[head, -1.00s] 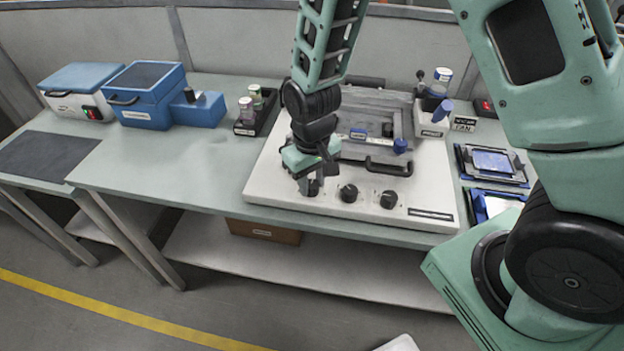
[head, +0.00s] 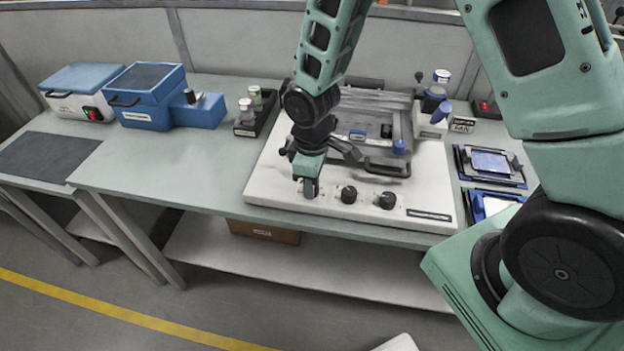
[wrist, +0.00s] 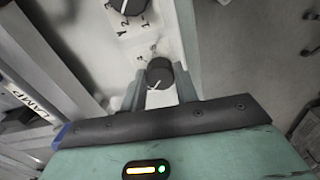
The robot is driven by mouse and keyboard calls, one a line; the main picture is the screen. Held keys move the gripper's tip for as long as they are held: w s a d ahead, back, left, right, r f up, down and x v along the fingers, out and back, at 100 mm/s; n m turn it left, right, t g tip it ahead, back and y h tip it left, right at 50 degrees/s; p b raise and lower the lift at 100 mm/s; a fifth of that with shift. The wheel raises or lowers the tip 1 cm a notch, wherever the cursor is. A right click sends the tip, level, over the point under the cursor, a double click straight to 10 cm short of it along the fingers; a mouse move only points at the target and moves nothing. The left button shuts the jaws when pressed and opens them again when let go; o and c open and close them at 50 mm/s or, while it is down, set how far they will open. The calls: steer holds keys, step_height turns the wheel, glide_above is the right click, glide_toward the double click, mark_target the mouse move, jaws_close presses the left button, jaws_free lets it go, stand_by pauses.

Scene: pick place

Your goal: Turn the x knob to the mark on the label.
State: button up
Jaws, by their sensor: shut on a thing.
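The held knob, which I take as the x knob (wrist: 159,75), is dark and round with a white pointer line. In the wrist view the line slants toward the lower left. My gripper (wrist: 160,90) is shut on this knob, one finger on each side. In the head view my gripper (head: 310,188) points down at the leftmost knob on the front of the white stage base (head: 275,188) and mostly hides it. Small marks show on the label beside the knob, but I cannot read which one is meant.
A middle knob (head: 348,194) and a right knob (head: 387,200) sit to the right on the same base. The neighbouring knob (wrist: 128,5) has a "Y" label. A handle (head: 387,170) lies behind.

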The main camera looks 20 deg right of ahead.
steer(key=shift+n, duration=0.4)
steer(key=o, duration=1)
steer(key=shift+r, duration=0.1)
step_height(320, 180, up, 17)
steer(key=shift+r, duration=0.15)
steer(key=s+a+m, duration=0.1)
steer(key=s+a, duration=0.1)
steer(key=s, duration=0.4)
steer(key=s+a+m, duration=0.1)
steer(key=s+a, duration=0.1)
steer(key=s, duration=0.5)
steer(key=s+a+m, duration=0.1)
steer(key=s+a, duration=0.1)
steer(key=s, duration=0.5)
steer(key=shift+a+r+y, duration=0.2)
steer(key=shift+r+y, duration=0.1)
steer(key=shift+r, duration=0.1)
